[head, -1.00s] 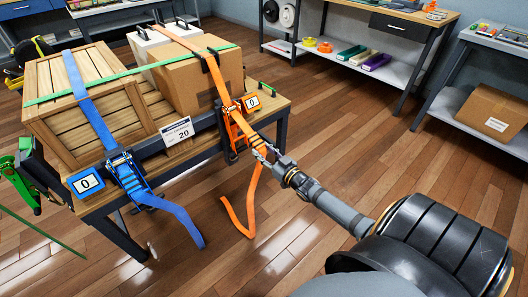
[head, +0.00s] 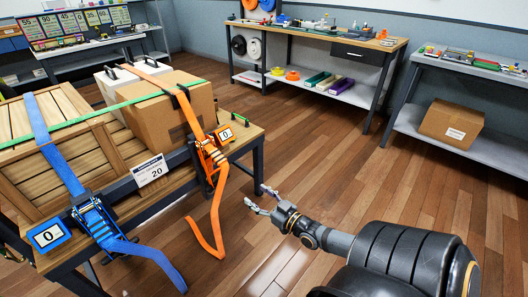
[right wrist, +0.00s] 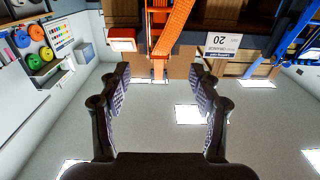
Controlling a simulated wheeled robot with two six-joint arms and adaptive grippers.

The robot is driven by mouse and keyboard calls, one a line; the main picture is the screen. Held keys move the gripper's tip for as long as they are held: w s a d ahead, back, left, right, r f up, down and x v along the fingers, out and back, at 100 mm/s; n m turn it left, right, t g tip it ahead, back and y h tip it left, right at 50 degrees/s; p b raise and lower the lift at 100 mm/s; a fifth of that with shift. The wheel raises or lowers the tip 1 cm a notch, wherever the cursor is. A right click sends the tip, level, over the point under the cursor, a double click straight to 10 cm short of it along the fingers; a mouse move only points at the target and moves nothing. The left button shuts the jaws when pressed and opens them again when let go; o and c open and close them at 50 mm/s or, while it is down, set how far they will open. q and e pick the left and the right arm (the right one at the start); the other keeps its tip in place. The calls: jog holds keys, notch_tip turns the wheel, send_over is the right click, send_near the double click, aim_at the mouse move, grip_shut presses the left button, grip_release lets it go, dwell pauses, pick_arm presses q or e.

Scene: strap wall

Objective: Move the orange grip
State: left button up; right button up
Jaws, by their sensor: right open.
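The orange strap (head: 182,105) runs over a cardboard box to an orange ratchet grip (head: 211,157) at the bench's front edge. Its loose tail hangs toward the floor. An orange-framed display (head: 225,134) reading 0 sits beside the grip. My right gripper (head: 257,197) is open and empty, apart from the grip, to its lower right. In the right wrist view, upside down, the open fingers (right wrist: 160,75) point toward the orange webbing (right wrist: 174,28) and the display (right wrist: 122,40), with nothing between them. My left gripper is out of view.
A blue strap with a blue ratchet (head: 97,222) crosses a wooden crate (head: 75,140) to the left. A green strap (head: 75,122) runs across both loads. A card (head: 150,170) reading 20 is on the bench edge. Open wooden floor (head: 310,150) lies to the right.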

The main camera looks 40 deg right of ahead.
jog(key=s, duration=0.3)
jog(key=shift+d, duration=0.1)
jog(key=shift+f, duration=0.1)
dwell(0.3)
jog(key=s+a+f+g+h, duration=0.1)
jog(key=s+f+g, duration=0.3)
jog(key=f, duration=0.9)
jog(key=s+f+g+h, duration=0.1)
jog(key=s+f+g, duration=0.35)
jog(key=f, duration=0.85)
jog(key=s+a+f+g, duration=0.7)
jog(key=s+a+f, duration=0.2)
jog(key=s+f, duration=0.25)
pick_arm(q)
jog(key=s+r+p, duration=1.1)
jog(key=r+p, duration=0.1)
jog(key=p, duration=0.8)
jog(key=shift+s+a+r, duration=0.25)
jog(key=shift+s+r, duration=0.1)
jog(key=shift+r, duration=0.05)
pick_arm(e)
jog(key=s+r+g, duration=0.1)
jog(key=s+r, duration=1.1)
jog(key=s, duration=0.1)
jog(key=shift+s+m, duration=0.15)
jog(key=shift+m, duration=0.15)
